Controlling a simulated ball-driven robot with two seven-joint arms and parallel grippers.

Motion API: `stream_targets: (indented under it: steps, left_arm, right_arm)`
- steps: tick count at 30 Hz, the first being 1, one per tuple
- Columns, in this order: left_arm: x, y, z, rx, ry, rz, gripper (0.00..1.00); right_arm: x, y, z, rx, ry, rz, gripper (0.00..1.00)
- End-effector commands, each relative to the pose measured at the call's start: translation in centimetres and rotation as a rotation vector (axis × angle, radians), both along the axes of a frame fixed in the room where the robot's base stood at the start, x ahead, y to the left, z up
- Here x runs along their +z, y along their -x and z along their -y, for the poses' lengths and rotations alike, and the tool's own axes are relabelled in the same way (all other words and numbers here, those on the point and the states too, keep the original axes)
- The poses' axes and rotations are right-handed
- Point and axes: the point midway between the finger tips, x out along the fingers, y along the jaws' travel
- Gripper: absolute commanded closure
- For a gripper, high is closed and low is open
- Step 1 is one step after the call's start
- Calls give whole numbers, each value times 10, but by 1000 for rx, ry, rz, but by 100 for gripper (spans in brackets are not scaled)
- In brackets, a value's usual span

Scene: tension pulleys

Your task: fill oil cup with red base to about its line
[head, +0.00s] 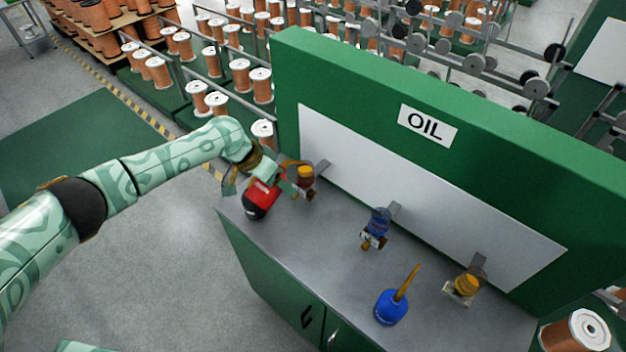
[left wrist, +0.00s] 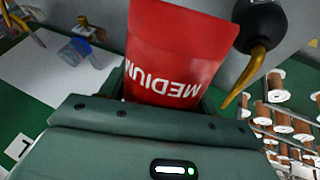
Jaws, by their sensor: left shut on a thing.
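My left gripper (head: 270,172) is shut on the red oil can, marked MEDIUM (left wrist: 178,60), at the left end of the bench. The red can (head: 264,191) shows below the fingers in the head view. A thin amber spout reaches from the gripper to the top of the left oil cup (head: 305,173); I cannot tell whether it touches. That cup has an amber top and a reddish-brown lower part. Its oil level and line are too small to read. A blue-topped cup (head: 379,220) and another amber-topped cup (head: 467,284) are mounted further right.
A black oil can (head: 253,213) stands close beside the red one; its body and spout show in the left wrist view (left wrist: 262,30). A blue oil can (head: 390,308) stands at the bench's right front. The green OIL panel (head: 345,75) rises behind. The bench middle (head: 325,240) is clear.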

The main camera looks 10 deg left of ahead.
Motion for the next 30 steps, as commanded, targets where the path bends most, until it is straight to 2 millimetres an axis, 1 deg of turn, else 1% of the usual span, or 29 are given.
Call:
stream_targets:
  steps: [1, 2, 11, 14, 18, 22, 30]
  left_arm:
    - [-7, 2, -1, 2, 21, 25, 73]
    - [-8, 1, -1, 1, 30, 40, 73]
    - [-7, 1, 0, -1, 45, 66, 73]
    - [-17, 2, -1, 1, 79, 112, 73]
    - [-29, 2, -1, 2, 149, 221, 73]
    - [-30, 1, 0, 1, 185, 277, 73]
    - [-25, 0, 0, 1, 196, 297, 73]
  right_arm:
    - [-5, 1, 0, 0, 0, -1, 64]
    - [-6, 1, 0, 0, 0, -2, 64]
    - [-6, 1, 0, 0, 0, -2, 64]
    - [-16, 2, 0, 0, 0, -5, 64]
    - [-37, 5, 0, 0, 0, -13, 64]
    - [-47, 7, 0, 0, 0, -17, 64]
    - [-46, 7, 0, 0, 0, -16, 64]
